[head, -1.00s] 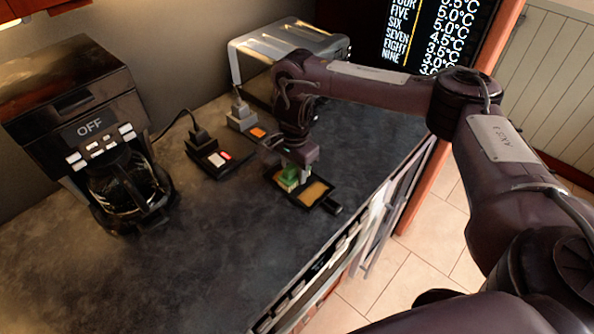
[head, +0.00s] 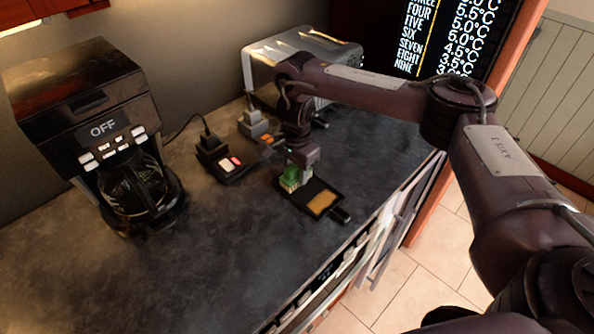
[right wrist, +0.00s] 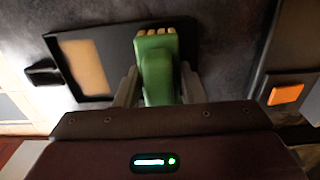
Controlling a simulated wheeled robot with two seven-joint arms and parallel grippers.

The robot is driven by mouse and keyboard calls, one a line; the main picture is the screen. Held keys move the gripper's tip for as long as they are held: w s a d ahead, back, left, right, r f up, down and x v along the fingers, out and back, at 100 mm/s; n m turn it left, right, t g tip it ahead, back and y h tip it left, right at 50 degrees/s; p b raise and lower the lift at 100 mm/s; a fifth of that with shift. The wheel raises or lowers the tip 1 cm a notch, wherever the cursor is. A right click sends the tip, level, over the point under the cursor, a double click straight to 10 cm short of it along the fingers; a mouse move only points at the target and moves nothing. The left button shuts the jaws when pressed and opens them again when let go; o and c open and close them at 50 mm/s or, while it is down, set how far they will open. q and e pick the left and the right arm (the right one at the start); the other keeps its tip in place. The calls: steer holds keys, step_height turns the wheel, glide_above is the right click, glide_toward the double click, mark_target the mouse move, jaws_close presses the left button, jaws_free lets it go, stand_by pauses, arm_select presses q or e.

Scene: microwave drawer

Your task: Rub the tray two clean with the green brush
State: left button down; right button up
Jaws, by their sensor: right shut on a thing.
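The tray (head: 329,212) is a small dark rectangular tray with a short handle, lying on the counter, with a yellowish-brown patch (head: 322,202) on its handle side. It also shows in the right wrist view (right wrist: 106,36). My right gripper (head: 298,168) is shut on the green brush (head: 291,180), which is held bristles down over the tray's far left part. In the right wrist view the green brush (right wrist: 158,68) sits between the two fingers, with pale bristles at its tip. Whether the bristles touch the tray is hard to tell. My left gripper is not in view.
A coffee maker (head: 85,110) with a glass pot stands at the left. A toaster (head: 300,62) stands behind my right arm. Switch boxes with plugs (head: 228,163) lie just left of the tray. The front left counter (head: 200,270) is clear.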

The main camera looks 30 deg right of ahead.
mark_target(322, 201)
steer(key=shift+s+d+p, duration=0.25)
steer(key=shift+s+p, duration=0.05)
steer(key=shift+s, duration=0.4)
steer(key=shift+s+d+p, duration=0.2)
steer(key=shift+s+p, duration=0.1)
steer(key=shift+s, duration=0.4)
steer(key=shift+s, duration=0.15)
steer(key=shift+s+d+p, duration=0.25)
steer(key=shift+s+p, duration=0.1)
steer(key=shift+s, duration=0.15)
steer(key=shift+s+d, duration=0.3)
steer(key=shift+s, duration=0.5)
steer(key=shift+p, duration=0.3)
steer(key=shift+s+d, duration=0.2)
steer(key=shift+s, duration=0.3)
steer(key=shift+s+d+f+p, duration=0.1)
steer(key=shift+s+d+p, duration=0.1)
steer(key=shift+s, duration=0.3)
steer(key=shift+s+d+p, duration=0.1)
steer(key=shift+s+p, duration=0.05)
steer(key=shift+s, duration=0.3)
steer(key=shift+a, duration=0.1)
